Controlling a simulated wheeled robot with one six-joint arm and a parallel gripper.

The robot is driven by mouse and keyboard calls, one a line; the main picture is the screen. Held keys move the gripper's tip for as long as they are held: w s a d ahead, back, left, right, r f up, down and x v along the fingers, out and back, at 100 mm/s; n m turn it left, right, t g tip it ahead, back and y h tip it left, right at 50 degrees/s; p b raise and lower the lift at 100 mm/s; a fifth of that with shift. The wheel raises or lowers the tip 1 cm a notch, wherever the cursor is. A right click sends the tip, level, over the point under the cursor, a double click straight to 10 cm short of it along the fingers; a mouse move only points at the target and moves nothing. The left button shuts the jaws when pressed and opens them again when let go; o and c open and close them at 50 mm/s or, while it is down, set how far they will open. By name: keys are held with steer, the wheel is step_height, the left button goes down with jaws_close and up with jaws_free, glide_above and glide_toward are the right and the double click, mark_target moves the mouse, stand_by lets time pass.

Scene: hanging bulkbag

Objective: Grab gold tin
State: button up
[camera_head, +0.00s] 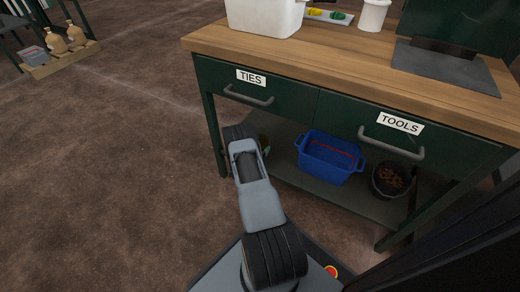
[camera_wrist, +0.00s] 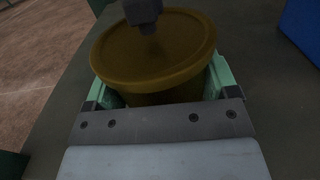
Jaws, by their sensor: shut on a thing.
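The gold tin (camera_wrist: 150,62) is round with a wide lid and fills the upper middle of the wrist view. My gripper (camera_wrist: 160,85) is shut on it, with one green-lined finger on each side below the lid. A dark part overlaps the top of the lid. In the head view my arm reaches toward the left end of the bench's lower shelf (camera_head: 325,197). My arm and the bench hide the tin and most of the gripper there.
A blue bin (camera_head: 328,158) stands on the lower shelf right of my arm, with a dark bucket (camera_head: 391,180) beyond it. Above are the TIES drawer (camera_head: 245,88), the TOOLS drawer (camera_head: 395,135) and the wooden benchtop (camera_head: 300,55). Open floor lies to the left.

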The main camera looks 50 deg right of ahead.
steer(key=shift+c, duration=1.7)
steer(key=shift+r, duration=0.15)
